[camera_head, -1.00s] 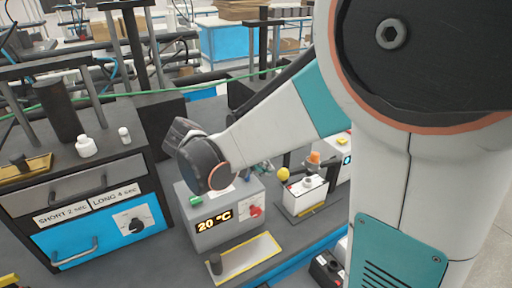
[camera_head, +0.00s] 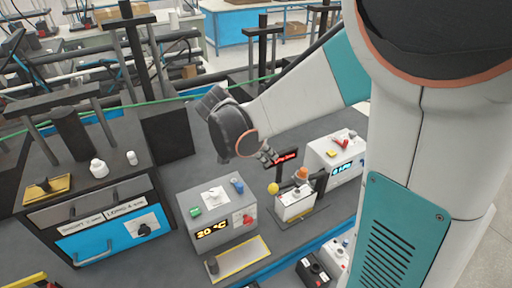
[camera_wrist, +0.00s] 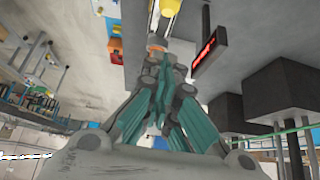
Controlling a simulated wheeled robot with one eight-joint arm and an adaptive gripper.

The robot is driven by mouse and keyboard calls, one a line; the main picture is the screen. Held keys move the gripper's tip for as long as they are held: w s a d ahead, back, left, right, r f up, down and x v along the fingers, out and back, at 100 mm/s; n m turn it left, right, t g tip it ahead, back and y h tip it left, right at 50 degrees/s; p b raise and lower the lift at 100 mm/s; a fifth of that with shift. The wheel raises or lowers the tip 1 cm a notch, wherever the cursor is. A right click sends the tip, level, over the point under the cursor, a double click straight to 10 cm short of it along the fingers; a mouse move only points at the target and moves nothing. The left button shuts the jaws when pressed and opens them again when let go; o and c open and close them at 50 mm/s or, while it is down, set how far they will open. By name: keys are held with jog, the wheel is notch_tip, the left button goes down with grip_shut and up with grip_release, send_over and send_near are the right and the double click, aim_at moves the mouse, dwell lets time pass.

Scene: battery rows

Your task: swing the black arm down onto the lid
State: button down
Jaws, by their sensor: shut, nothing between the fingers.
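A small white box (camera_head: 294,207) stands on the grey bench on a dark base. A yellow ball (camera_head: 273,188) and an orange knob (camera_head: 302,173) show at its top. A dark upright piece (camera_head: 320,181) stands just behind its right end; I cannot tell whether it is the black arm. The lid cannot be made out clearly. My gripper (camera_head: 269,158) is shut and empty, above and behind the box. In the wrist view its teal fingers (camera_wrist: 160,65) are together near the orange knob, with yellow (camera_wrist: 171,7) beyond. Contact cannot be judged.
A red-lettered display (camera_head: 286,157) stands close beside my gripper. A grey "20 °C" box (camera_head: 216,218) is left of the white box, and a white unit with a blue display (camera_head: 336,160) is right. A drawer cabinet (camera_head: 98,220) stands far left. The bench between has some free room.

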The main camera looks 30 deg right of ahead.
jog(key=b, duration=0.1)
send_over(269, 189)
jog(key=d, duration=0.3)
notch_tip(269, 189, down, 7)
jog(key=shift+d+f, duration=0.1)
jog(key=shift+d, duration=0.05)
jog(key=shift+a+f+b, duration=0.15)
jog(key=shift+a+f, duration=0.05)
jog(key=shift+f, duration=0.35)
jog(key=shift+a+f+b, duration=0.15)
jog(key=shift+a+f, duration=0.05)
jog(key=shift+f, duration=0.35)
jog(key=shift+a+f, duration=0.1)
jog(key=shift+f, duration=0.5)
jog(key=f+b, duration=0.1)
jog(key=f, duration=0.1)
jog(key=a+f+b, duration=0.1)
jog(key=b, duration=0.1)
jog(key=a+f+b, duration=0.1)
jog(key=f+b, duration=0.1)
jog(key=shift+s+f, duration=0.1)
jog(key=shift+f, duration=0.25)
jog(key=shift+r, duration=0.1)
